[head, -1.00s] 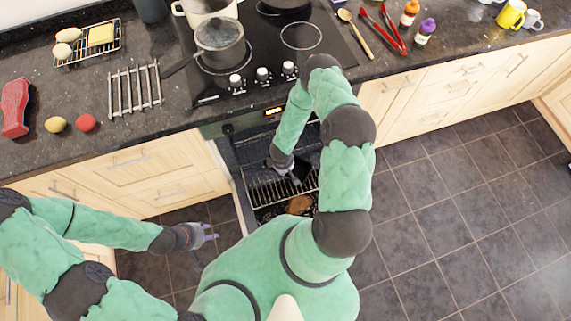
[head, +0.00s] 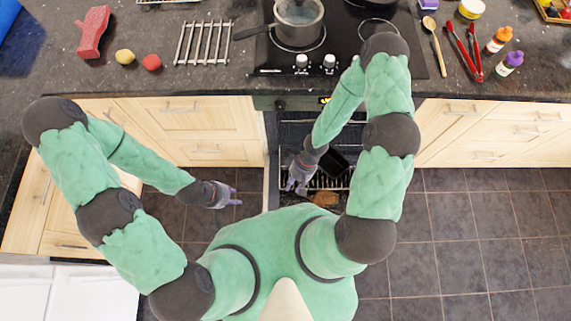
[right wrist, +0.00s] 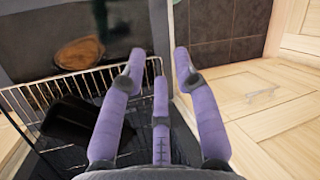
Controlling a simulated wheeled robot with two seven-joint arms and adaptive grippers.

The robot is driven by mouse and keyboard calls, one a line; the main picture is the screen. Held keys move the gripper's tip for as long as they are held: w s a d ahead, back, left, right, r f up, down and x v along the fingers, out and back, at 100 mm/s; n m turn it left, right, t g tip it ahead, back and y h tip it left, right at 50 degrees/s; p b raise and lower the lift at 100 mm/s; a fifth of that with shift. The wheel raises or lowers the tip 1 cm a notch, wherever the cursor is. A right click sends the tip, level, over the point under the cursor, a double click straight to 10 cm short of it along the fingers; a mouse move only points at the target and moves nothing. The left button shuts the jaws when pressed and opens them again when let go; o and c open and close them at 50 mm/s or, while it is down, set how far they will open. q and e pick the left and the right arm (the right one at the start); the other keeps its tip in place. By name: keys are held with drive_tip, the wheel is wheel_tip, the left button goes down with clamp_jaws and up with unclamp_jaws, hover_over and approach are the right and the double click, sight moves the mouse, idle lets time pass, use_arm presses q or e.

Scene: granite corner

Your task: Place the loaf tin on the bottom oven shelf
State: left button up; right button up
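The dark loaf tin (head: 335,163) is in the open oven, at a wire shelf (head: 322,183). In the right wrist view the tin (right wrist: 75,122) looks tilted, to the left of the fingers, over the wire shelf (right wrist: 30,95). My right gripper (head: 298,178) is at the oven opening, just left of the tin. In the right wrist view its purple fingers (right wrist: 159,58) are spread with nothing between them. I cannot tell which shelf level bears the tin. My left gripper (head: 228,196) is open and empty, outside the oven to the left.
The hob with a saucepan (head: 298,22) is above the oven. A metal trivet (head: 204,43) and red tongs (head: 467,50) lie on the dark worktop. The tiled floor (head: 480,225) at right is clear.

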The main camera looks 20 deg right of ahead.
drive_tip(key=a+r+m+t, duration=0.2)
drive_tip(key=a+r+m, duration=0.1)
drive_tip(key=r+m, duration=0.1)
drive_tip(key=shift+r+m+t, duration=0.3)
drive_tip(key=shift+r+t, duration=0.1)
drive_tip(key=shift+r, duration=0.3)
